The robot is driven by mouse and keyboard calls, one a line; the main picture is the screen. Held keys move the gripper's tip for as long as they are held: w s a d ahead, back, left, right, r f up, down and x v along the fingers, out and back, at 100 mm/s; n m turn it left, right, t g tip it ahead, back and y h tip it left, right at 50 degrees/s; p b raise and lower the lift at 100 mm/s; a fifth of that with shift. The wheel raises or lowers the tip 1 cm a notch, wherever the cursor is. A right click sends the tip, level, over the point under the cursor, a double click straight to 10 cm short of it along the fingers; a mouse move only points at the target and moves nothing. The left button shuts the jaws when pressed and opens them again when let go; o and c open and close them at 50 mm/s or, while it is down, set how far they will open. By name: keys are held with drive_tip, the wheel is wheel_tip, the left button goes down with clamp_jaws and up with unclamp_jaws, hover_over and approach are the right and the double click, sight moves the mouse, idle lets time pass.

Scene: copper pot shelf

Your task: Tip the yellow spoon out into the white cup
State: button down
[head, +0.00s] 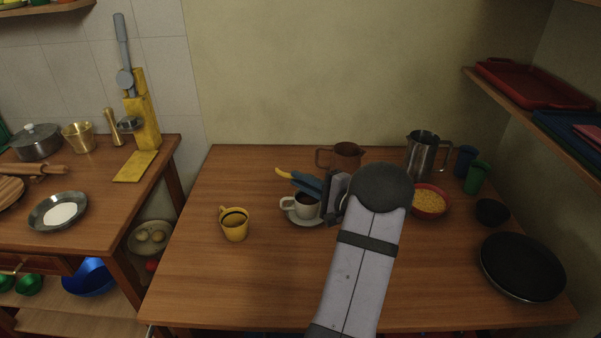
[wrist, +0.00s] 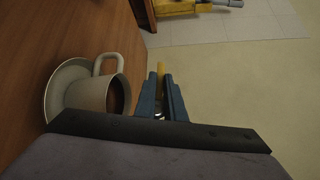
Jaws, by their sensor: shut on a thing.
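The white cup (head: 288,204) stands upright on a white saucer (head: 300,221) near the middle of the table, with something dark inside. It also shows at the left of the wrist view (wrist: 92,93). My gripper (head: 302,180) has blue fingers and is shut on the yellow spoon (head: 284,173), just above and behind the cup in the head view. In the wrist view the fingers (wrist: 161,88) lie right of the cup, with the spoon's yellow end (wrist: 160,69) beyond their tips. The spoon's bowl and anything in it are mostly hidden.
A yellow mug (head: 235,230) stands left of the saucer. A brown pot (head: 347,154), a steel jug (head: 421,158) and a red bowl of yellow grains (head: 429,210) stand behind and right. A black pan (head: 522,268) is at the right. The table's front left is clear.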

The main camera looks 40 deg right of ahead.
drive_tip(key=shift+r+m+p, duration=0.3)
drive_tip(key=shift+p, duration=0.55)
drive_tip(key=w+d+r+m+g+y+p, duration=0.2)
drive_tip(key=d+r+m+g+y+p, duration=0.1)
drive_tip(key=m+p, duration=0.7)
drive_tip(key=d+g+y, duration=0.1)
drive_tip(key=d, duration=0.1)
drive_tip(key=shift+w+d+r+y, duration=0.25)
drive_tip(key=shift+d+r+y, duration=0.05)
drive_tip(key=shift+r+y, duration=0.1)
drive_tip(key=shift+r, duration=0.1)
wheel_tip(320, 180, up, 6)
drive_tip(key=p, duration=0.3)
drive_tip(key=shift+p, duration=0.3)
idle(0.5)
